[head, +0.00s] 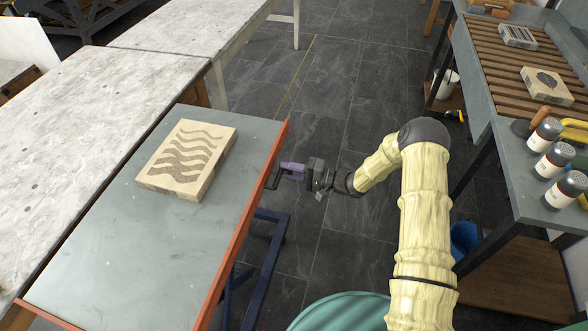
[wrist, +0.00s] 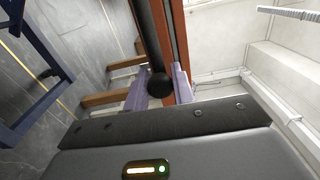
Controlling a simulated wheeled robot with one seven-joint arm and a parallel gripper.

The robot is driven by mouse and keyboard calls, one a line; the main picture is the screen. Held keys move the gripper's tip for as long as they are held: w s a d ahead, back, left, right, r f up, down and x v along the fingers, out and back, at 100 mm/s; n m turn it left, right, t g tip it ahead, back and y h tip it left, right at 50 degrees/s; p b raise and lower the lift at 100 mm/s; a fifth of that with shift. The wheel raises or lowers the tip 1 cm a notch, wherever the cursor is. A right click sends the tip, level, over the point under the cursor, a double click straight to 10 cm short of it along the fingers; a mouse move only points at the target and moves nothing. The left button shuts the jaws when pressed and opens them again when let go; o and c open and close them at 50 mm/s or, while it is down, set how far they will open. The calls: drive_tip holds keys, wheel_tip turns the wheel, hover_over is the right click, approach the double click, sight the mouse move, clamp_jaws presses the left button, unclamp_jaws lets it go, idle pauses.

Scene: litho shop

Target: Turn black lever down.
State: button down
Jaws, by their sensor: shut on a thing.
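The black lever (wrist: 155,50) is a dark rod ending in a round ball knob, seen in the wrist view beside a red-orange rail (wrist: 178,50). My gripper (wrist: 160,90) has its two purple fingers on either side of the knob end and is shut on the lever. In the head view my gripper (head: 291,171) is at the right red-orange edge of the grey-topped press bed (head: 105,245). Only a small dark part of the lever shows there, near the fingertips, so its angle is hard to tell.
A stone block with a wavy pattern (head: 187,158) lies on the press bed. A blue stand (head: 268,265) is below it. Pale tables (head: 75,120) are at left. A slatted bench (head: 490,60) with shaker bottles (head: 553,160) is at right. Dark floor lies between.

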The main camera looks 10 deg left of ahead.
drive_tip(key=shift+f, duration=0.15)
drive_tip(key=c, duration=1.2)
unclamp_jaws()
drive_tip(key=s+d, duration=0.2)
drive_tip(key=d, duration=1.5)
drive_tip(key=shift+s+d+b, duration=0.15)
drive_tip(key=shift+s+b, duration=0.25)
drive_tip(key=shift+b, duration=0.05)
